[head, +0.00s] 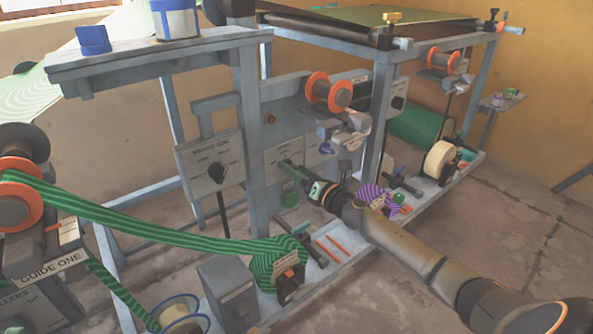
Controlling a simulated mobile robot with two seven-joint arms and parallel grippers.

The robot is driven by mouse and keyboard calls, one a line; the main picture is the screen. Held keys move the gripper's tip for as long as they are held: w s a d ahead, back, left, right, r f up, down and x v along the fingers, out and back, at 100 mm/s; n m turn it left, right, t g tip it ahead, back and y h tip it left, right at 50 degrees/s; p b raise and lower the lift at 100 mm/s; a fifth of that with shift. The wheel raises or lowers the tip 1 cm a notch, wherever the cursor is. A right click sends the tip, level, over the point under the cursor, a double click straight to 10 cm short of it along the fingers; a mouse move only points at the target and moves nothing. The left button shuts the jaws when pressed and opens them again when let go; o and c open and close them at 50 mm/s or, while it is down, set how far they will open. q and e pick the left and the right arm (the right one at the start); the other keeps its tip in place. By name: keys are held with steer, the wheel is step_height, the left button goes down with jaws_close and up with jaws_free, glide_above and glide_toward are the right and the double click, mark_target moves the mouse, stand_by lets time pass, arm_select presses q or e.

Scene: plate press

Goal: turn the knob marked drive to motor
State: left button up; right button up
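A grey panel (203,159) on the frame has a black knob (217,172) with words printed around it; the lettering is too small to read surely. To its right, another grey panel (276,158) is partly covered by my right gripper (286,166). Its label is too small to read, and any knob on it is hidden. My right arm comes in from the lower right, and the fingertips are at or close to this panel. I cannot tell whether they touch or grip anything. No knob is readable as "drive". My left gripper is not in view.
Green striped webbing (150,228) runs from an orange-flanged roller (18,207) at left to the base. An orange-flanged spool (330,92) and grey bracket (345,128) sit above my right gripper. A purple striped roll (370,192) lies beside my arm. Floor at right is clear.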

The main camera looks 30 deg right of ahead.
steer(key=c, duration=1.2)
